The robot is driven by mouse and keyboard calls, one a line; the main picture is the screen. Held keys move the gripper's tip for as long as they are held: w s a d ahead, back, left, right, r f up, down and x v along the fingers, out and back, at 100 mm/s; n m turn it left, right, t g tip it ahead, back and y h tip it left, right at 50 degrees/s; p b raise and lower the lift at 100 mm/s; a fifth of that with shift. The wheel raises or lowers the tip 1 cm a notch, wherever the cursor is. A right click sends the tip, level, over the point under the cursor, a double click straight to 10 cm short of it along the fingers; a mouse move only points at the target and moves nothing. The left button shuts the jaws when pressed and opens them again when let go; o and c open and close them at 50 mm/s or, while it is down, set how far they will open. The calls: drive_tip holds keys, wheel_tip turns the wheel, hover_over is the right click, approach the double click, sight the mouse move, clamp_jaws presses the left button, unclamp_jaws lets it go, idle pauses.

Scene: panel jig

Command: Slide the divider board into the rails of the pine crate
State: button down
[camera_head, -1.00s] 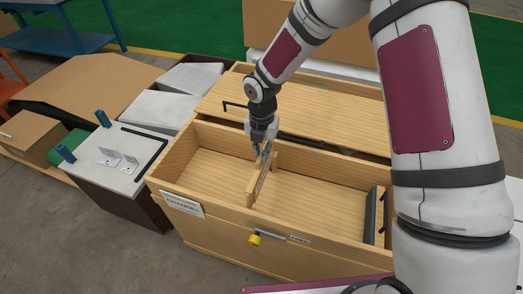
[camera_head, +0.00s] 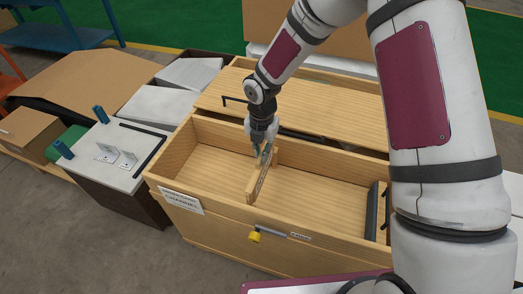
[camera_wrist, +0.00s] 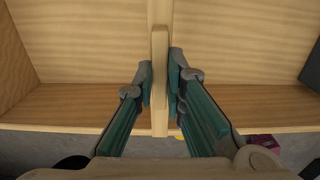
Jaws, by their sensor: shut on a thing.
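The pine crate (camera_head: 219,214) is a long, open-topped wooden box in the middle of the head view. The divider board (camera_head: 258,182) is thin light wood and stands upright across the crate's inside. My gripper (camera_head: 262,154) is shut on its upper edge. In the wrist view, the divider board (camera_wrist: 160,85) runs between the two teal fingers of my gripper (camera_wrist: 160,84), pinched from both sides. The board's lower edge is hidden in the head view. I cannot tell how deep it sits in the rails.
A large pine panel (camera_head: 305,97) lies behind the crate. Dark bars (camera_head: 371,212) stand at its right end. A padlock (camera_head: 255,236) hangs on its front. A grey-topped stand (camera_head: 115,165) with brackets is to the left.

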sight(262, 167)
drive_tip(key=shift+f+b, duration=2.35)
drive_tip(key=shift+f, duration=1.5)
drive_tip(key=c, duration=1.6)
unclamp_jaws()
drive_tip(key=shift+o, duration=0.2)
wheel_tip(262, 167, up, 12)
drive_tip(key=shift+r, duration=0.1)
drive_tip(key=s+d+r+m+t+h+p, duration=0.1)
drive_tip(key=s+d+r+m+p, duration=0.1)
drive_tip(key=s+d+r+m, duration=0.4)
drive_tip(key=s+d+r+m+p, duration=0.2)
drive_tip(key=r+m, duration=0.2)
drive_tip(key=r, duration=0.5)
drive_tip(key=s+d+r+m+t+h+p, duration=0.1)
drive_tip(key=s+d+r+m, duration=0.3)
drive_tip(key=r, duration=0.3)
drive_tip(key=s+d+r+m+t+y+p, duration=0.1)
drive_tip(key=s+d+r+m+p, duration=0.1)
drive_tip(key=s+r+m, duration=0.3)
drive_tip(key=s+d+r+m+t+y+p, duration=0.1)
drive_tip(key=s+r+m, duration=0.5)
drive_tip(key=s+m, duration=0.6)
drive_tip(key=shift+s+d+m+p, duration=0.3)
drive_tip(key=shift+s+d+p, duration=0.3)
drive_tip(key=shift+p, duration=0.55)
